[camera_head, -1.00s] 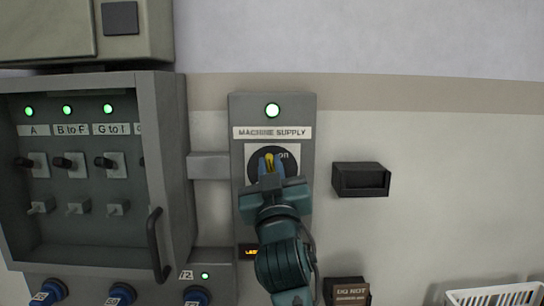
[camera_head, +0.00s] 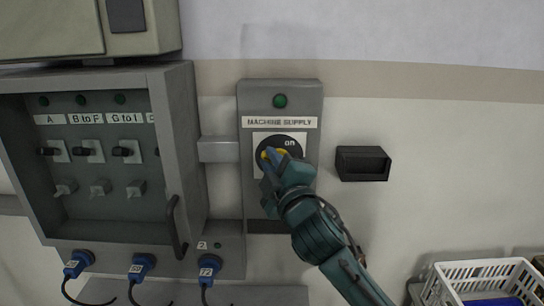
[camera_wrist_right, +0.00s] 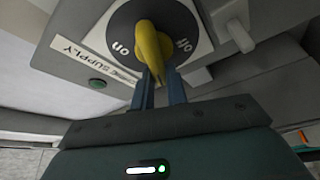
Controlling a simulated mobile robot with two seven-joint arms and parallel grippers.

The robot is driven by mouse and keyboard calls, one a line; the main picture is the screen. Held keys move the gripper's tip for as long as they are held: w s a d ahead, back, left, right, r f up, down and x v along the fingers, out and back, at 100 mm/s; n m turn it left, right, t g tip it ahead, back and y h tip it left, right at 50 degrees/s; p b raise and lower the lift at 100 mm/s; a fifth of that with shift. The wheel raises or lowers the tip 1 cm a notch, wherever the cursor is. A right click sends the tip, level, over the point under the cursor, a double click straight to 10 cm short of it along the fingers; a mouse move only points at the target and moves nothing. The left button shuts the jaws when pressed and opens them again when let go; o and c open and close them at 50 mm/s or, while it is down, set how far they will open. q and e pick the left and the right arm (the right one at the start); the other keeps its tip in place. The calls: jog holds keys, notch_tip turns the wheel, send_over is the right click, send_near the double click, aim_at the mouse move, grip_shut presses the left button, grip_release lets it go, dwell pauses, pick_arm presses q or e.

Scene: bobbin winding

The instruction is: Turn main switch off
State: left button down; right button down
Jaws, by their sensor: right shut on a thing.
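The main switch is a yellow handle (camera_wrist_right: 151,50) on a black round dial (camera_head: 290,141) with a white surround, on the grey machine supply box (camera_head: 312,108). My right gripper (camera_head: 270,160) is shut on the yellow handle, its two blue fingers on either side of it in the right wrist view (camera_wrist_right: 158,88). The dial carries the words ON and OFF. In the head view the handle lies tilted toward horizontal, away from the ON mark. The lamp (camera_head: 280,101) above the label is dark green and unlit. My left gripper is not in view.
A grey cabinet (camera_head: 182,110) with several small switches, unlit lamps and a handle (camera_head: 175,226) stands left. Blue plugs (camera_head: 142,266) hang below. A black holder (camera_head: 363,163) is on the wall at right. A white basket (camera_head: 487,276) stands lower right.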

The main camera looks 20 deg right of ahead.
jog(key=n, duration=0.1)
jog(key=n+g, duration=0.1)
jog(key=n, duration=0.2)
jog(key=shift+w+d+f+n+g, duration=0.15)
jog(key=shift+d+f+n+g, duration=0.15)
jog(key=shift+f+g, duration=0.1)
dwell(0.4)
